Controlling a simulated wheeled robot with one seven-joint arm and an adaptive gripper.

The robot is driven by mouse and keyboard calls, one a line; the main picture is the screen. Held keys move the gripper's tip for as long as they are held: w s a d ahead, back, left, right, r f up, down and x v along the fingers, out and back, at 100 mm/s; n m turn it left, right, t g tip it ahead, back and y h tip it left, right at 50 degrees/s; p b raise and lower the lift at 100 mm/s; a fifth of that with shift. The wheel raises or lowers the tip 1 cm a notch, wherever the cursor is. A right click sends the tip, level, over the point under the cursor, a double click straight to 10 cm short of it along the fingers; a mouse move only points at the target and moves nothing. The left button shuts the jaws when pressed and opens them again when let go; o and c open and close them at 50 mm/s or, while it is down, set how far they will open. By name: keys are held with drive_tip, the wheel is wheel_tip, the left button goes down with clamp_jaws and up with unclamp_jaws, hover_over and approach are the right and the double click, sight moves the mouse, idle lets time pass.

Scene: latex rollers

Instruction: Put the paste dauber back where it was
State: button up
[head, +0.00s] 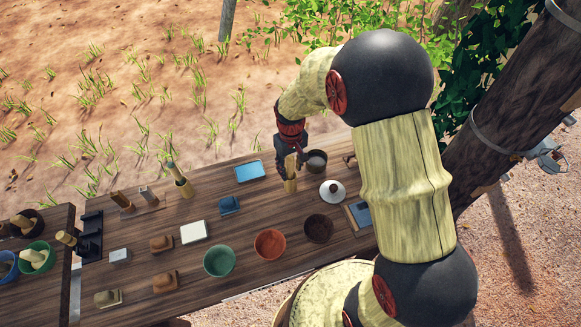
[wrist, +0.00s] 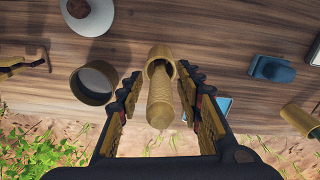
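A thick, pale wooden tool, which looks like the paste dauber (wrist: 160,103), stands upright in a bamboo cup (wrist: 160,58). In the head view the cup (head: 290,186) stands on the dark plank table, with the dauber's upper part (head: 290,165) above it. My gripper (wrist: 160,80) is around the dauber, with a finger on each side. The fingers are apart and gaps show between them and the dauber, so it looks open. In the head view my gripper (head: 291,158) reaches down over the cup and partly hides the dauber. The dauber's lower end is hidden inside the cup.
Green (head: 219,261), orange (head: 270,244) and dark (head: 319,229) bowls stand nearer. Another bamboo cup (head: 184,188) stands left.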

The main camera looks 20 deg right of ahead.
wheel_tip(320, 180, up, 12)
drive_tip(key=shift+r+p, duration=0.1)
drive_tip(key=shift+p, duration=1.05)
drive_tip(key=s+r+m+t, duration=0.1)
drive_tip(key=s+r+t, duration=0.4)
drive_tip(key=s+r, duration=1.4)
drive_tip(key=s, duration=0.3)
drive_tip(key=shift+r+m+t, duration=0.3)
drive_tip(key=shift+r+m, duration=0.05)
drive_tip(key=shift+m, duration=0.05)
drive_tip(key=shift+f+b, duration=0.85)
drive_tip(key=shift+b, duration=0.05)
